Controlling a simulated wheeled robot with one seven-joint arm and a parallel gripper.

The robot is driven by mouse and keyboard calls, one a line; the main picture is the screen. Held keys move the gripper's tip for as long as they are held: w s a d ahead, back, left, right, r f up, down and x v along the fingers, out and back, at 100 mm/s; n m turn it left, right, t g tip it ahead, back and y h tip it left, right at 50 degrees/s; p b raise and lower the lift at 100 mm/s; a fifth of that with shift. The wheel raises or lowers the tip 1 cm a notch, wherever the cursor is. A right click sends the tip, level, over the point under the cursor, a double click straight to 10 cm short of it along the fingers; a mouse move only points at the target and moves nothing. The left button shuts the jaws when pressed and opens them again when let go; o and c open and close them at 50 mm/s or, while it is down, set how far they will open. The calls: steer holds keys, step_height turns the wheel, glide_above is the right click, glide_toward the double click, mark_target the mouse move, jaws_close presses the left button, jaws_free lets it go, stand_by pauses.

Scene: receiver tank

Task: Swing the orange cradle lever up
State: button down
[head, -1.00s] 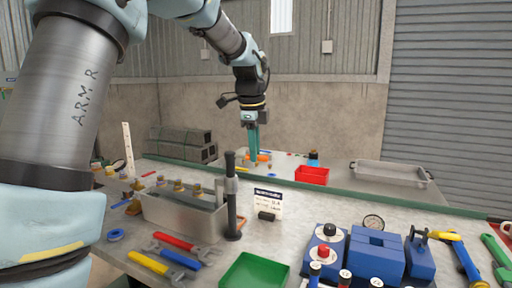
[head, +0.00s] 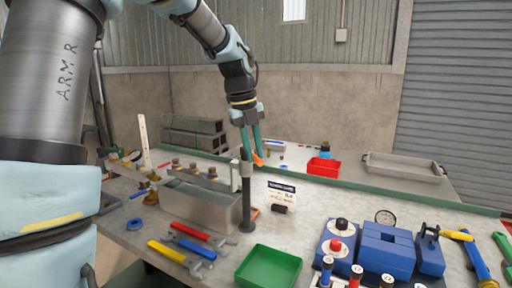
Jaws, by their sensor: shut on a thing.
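The orange cradle lever (head: 258,161) shows as a small orange piece at the tips of my gripper's fingers, above the bench and just right of the top of a black upright post. My gripper (head: 257,155) points down with its two teal fingers and is shut on the orange piece. The fingers hide part of the lever, and its pivot and the cradle cannot be made out clearly.
The black post (head: 247,200) stands close below my gripper, beside a grey metal tank (head: 200,208) with brass fittings. Wrenches (head: 180,255) lie in front.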

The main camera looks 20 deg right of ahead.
steer(key=shift+a+m, duration=0.4)
steer(key=shift+m, duration=0.1)
steer(key=c, duration=0.8)
jaws_free()
steer(key=shift+o, duration=0.2)
steer(key=shift+r, duration=0.1)
step_height(320, 180, up, 10)
steer(key=a+b, duration=0.1)
steer(key=a, duration=0.1)
steer(key=shift+r+b, duration=0.2)
steer(key=shift+b, duration=0.15)
steer(key=shift+w+a, duration=0.1)
